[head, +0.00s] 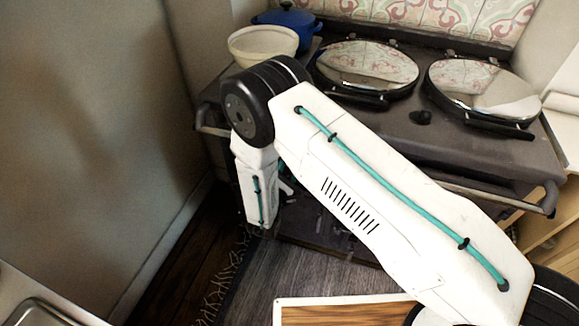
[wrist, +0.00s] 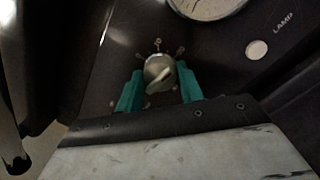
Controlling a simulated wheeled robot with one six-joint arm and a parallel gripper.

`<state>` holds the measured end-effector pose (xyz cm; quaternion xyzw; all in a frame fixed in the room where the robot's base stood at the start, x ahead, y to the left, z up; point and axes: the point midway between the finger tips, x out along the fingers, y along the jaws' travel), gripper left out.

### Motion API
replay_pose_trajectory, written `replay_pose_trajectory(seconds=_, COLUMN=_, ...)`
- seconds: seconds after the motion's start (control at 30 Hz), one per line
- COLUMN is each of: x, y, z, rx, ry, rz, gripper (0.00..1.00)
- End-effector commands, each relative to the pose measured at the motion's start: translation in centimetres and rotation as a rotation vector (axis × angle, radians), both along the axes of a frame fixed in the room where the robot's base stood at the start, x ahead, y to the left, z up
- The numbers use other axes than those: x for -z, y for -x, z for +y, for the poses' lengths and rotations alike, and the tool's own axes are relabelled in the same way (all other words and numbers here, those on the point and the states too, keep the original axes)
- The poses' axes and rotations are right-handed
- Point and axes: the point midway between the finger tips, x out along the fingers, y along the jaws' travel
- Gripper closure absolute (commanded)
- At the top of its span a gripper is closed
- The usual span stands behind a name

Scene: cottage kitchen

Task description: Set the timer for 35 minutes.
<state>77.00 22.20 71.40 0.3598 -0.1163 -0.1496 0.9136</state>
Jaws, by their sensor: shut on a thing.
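In the wrist view, a round metal knob (wrist: 159,71) sits on the dark front panel of the range. Several small marks fan out above it, too small to read. My gripper (wrist: 158,82) has one teal finger on each side of the knob and is shut on it. The knob has a raised grip bar, which looks tilted; the exact setting cannot be read. I cannot confirm from a label that this knob is the timer. In the head view my own arm hides the knob and the gripper.
A round dial (wrist: 208,6), cut off by the picture's top edge, and a pale button (wrist: 257,49) marked LAMP are on the same panel. On the range (head: 440,150) stand a cream bowl (head: 262,48) and a blue pot (head: 288,20), beside two shiny round lids (head: 368,65).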

Motion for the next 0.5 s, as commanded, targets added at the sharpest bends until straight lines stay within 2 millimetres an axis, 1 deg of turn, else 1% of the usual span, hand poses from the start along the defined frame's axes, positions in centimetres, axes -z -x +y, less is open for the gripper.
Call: replay_pose_trajectory(seconds=0.5, x=0.16, y=0.04, z=-0.02, rx=0.001, ry=-0.458, rz=-0.165, gripper=0.86)
